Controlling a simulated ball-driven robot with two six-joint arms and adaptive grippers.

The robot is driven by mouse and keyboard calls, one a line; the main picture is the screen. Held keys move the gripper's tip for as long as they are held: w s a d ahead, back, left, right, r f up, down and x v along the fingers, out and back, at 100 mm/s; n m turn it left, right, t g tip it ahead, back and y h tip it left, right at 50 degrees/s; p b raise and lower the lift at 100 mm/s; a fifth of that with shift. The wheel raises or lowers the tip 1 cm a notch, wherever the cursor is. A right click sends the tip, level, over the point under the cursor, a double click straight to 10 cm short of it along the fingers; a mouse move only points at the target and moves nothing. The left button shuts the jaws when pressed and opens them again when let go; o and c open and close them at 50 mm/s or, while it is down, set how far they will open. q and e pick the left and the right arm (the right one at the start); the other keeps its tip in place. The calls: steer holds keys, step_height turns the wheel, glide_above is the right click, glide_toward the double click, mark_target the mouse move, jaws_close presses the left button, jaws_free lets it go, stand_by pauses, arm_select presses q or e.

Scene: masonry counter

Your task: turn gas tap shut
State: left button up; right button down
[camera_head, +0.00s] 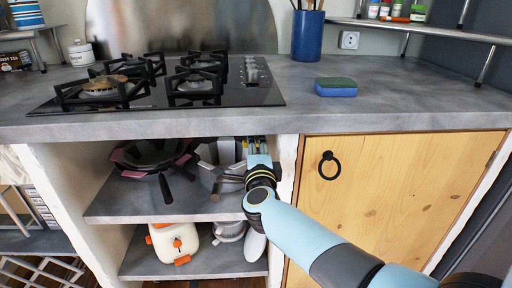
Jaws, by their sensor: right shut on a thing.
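My right arm reaches from the lower right into the open shelf under the counter. My right gripper (257,146) is at the top of that opening, near its right wall and just below the counter edge. It is shut on the gas tap, which is mostly hidden by the fingers; small yellow parts show around the fingertips. I cannot tell the angle of the tap's handle. My left gripper is out of view.
A black gas hob (150,103) is set in the grey counter (400,105) above. Pans (150,155) and a metal pot (210,172) fill the upper shelf. A cream and orange appliance (175,242) stands below. A wooden door (400,190) is on the right.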

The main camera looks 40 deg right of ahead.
steer(key=shift+f, duration=0.15)
steer(key=c, duration=1.3)
jaws_free()
steer(key=v, duration=1.2)
steer(key=shift+s, duration=0.15)
